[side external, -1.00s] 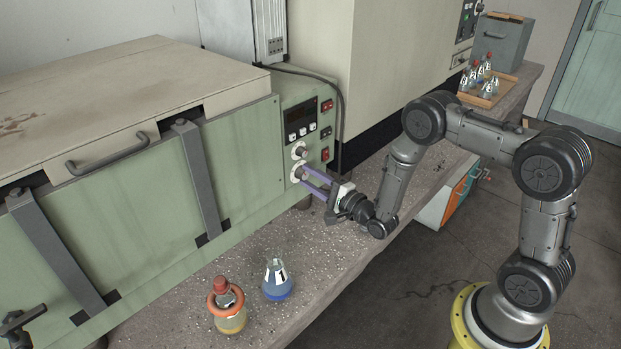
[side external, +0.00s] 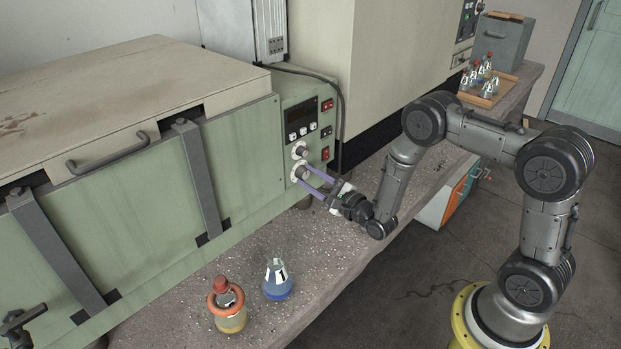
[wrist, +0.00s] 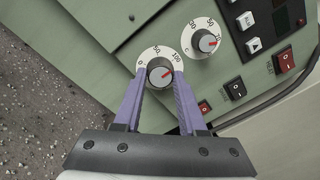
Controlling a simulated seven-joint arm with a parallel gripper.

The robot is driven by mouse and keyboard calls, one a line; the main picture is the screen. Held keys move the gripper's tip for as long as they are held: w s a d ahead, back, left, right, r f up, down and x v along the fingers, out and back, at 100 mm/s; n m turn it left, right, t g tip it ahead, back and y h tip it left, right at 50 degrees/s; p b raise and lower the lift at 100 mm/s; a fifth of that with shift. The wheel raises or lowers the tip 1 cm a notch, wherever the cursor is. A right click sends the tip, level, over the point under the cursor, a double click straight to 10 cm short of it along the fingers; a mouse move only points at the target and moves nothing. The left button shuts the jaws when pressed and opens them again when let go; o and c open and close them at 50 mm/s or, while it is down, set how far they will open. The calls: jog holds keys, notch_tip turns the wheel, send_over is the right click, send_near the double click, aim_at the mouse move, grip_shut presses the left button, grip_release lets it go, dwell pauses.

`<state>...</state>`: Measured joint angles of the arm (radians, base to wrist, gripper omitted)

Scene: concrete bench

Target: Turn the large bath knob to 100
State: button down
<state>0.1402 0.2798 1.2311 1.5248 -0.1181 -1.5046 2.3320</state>
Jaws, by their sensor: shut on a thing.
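The large bath knob (wrist: 160,75) is the lower grey dial on the green panel, with a white scale ring marked 0, 50 and 100. In the side external view the knob (side external: 301,172) is partly covered by my gripper (side external: 305,179), which reaches in from the right.
A similar smaller-scale knob (wrist: 205,41) sits close beside it, above it in the side view. Red switches (wrist: 235,88) and a display (side external: 300,115) are nearby. A blue flask (side external: 277,280) and a ringed yellow flask (side external: 228,308) stand on the bench, clear of my arm.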

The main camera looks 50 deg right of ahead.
jog(key=shift+c, duration=2.4)
grip_release()
jog(key=s, duration=1.3)
jog(key=shift+s+a+f, duration=0.15)
jog(key=shift+s+f, duration=0.15)
jog(key=shift+s, duration=0.1)
jog(key=shift+a, duration=0.1)
